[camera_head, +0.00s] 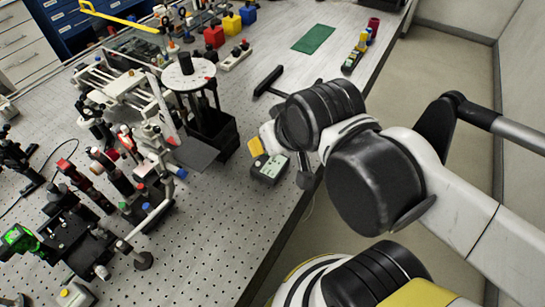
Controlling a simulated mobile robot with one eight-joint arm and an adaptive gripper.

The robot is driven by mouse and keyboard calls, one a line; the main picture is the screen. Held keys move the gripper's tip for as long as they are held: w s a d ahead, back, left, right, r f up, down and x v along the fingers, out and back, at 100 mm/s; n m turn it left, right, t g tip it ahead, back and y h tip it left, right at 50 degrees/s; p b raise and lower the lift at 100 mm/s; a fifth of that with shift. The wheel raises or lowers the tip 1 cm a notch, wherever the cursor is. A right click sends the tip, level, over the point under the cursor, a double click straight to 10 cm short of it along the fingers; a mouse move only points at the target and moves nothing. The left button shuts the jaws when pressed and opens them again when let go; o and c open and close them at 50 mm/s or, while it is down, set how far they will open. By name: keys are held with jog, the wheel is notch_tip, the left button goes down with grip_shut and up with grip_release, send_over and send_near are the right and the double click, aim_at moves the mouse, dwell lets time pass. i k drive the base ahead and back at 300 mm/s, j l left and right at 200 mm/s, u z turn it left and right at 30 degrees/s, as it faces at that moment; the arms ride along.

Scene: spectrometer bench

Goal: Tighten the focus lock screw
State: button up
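I cannot pick out the focus lock screw. Small optical mounts with coloured knobs stand on the left half of the perforated bench (215,240), among them a red-topped one (66,164) and a blue-topped one (146,206). A black instrument with a lit green face (18,238) sits at the lower left. A round white disc on a stand (189,73) is near the middle. My arm reaches in from the right and its black wrist joint is over the bench's right edge. I cannot make out the gripper or its fingers, so whether it holds anything is hidden.
A handheld meter (270,168) lies below my wrist, close to the bench edge. A black T-shaped bar (268,81) is just beyond it. A green mat (314,39) and coloured blocks (214,36) are farther back. The bench's lower middle is bare; open floor (445,75) lies right.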

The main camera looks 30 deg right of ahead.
aim_at(156, 128)
jog(key=z, duration=0.2)
jog(key=k+j+u, duration=0.15)
jog(key=k+j, duration=0.3)
jog(key=k+j+u, duration=0.1)
jog(key=k+j, duration=0.3)
jog(key=j, duration=0.25)
jog(key=i+l, duration=0.1)
jog(key=i, duration=0.2)
jog(key=i+l, duration=0.1)
jog(key=i, duration=0.15)
